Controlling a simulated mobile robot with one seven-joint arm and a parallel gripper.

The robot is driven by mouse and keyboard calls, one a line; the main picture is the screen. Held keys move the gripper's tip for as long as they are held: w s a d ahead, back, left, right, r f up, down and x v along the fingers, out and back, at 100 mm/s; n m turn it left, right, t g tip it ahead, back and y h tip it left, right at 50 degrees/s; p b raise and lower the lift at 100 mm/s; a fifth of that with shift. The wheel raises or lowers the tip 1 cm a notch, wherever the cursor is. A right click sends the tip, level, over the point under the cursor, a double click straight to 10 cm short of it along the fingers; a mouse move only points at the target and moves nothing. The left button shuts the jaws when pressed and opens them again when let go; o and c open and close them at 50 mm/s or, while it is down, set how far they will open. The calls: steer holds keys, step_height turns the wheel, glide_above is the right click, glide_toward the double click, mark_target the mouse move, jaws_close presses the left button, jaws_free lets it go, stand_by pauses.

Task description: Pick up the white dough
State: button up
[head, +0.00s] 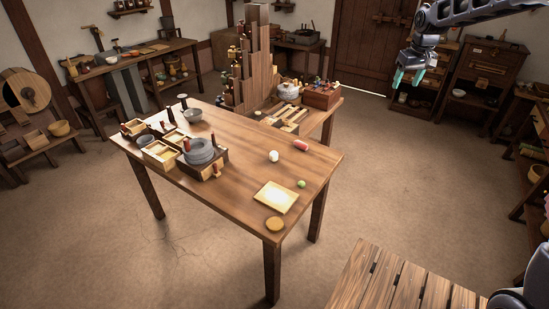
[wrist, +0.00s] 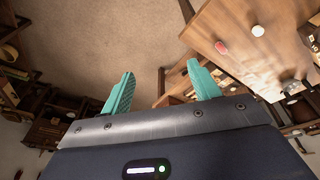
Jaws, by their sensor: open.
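The white dough (head: 273,156) is a small pale lump on the wooden table (head: 235,150), right of its middle. It also shows in the wrist view (wrist: 258,30) at the upper right, beside a red item. My gripper (head: 407,83) hangs in the air at the upper right of the head view, well away from the dough. Its teal fingers are spread apart with nothing between them, as the wrist view shows (wrist: 160,72).
A red item (head: 301,146), a green ball (head: 301,184), a pale yellow board (head: 276,197) and a yellow disc (head: 275,224) lie near the dough. A grey quern (head: 201,152) and wooden boxes stand left. A tall stepped wooden structure (head: 262,60) rises behind.

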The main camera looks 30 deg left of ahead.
steer(key=a+f+n, duration=0.2)
steer(key=a+f, duration=0.4)
steer(key=a, duration=0.5)
steer(key=n+g, duration=0.2)
steer(key=n, duration=0.3)
glide_toward(274, 152)
steer(key=shift+d+f, duration=0.1)
steer(key=shift+f, duration=0.2)
steer(key=f, duration=0.3)
steer(key=a+f, duration=0.1)
steer(key=f, duration=0.5)
steer(key=shift+w+a+f, duration=0.2)
steer(key=shift+a+f, duration=0.05)
steer(key=shift+f, duration=0.15)
steer(key=c, duration=1.1)
